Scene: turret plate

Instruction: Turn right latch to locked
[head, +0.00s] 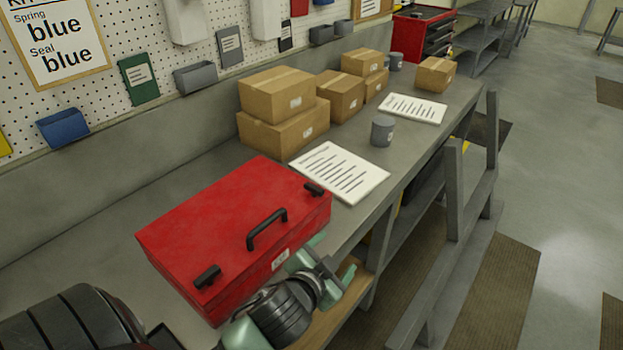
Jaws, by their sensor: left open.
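A red toolbox (235,225) sits shut on the grey workbench, with a black handle (267,229) on it. The right latch (314,188) is a small black piece at the box's right front edge, tilted down to the right. The left latch (207,277) is a similar black piece at the near left, tilted up to the right. Whether either is locked I cannot tell. My left gripper (325,262) is open and empty, in front of the box's front face, below and apart from the right latch. My right gripper is not in view.
A grey cup (382,130), another sheet (413,109) and several cardboard boxes (284,130) stand farther along the workbench (100,225). A pegboard wall runs behind. Room above the toolbox is free.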

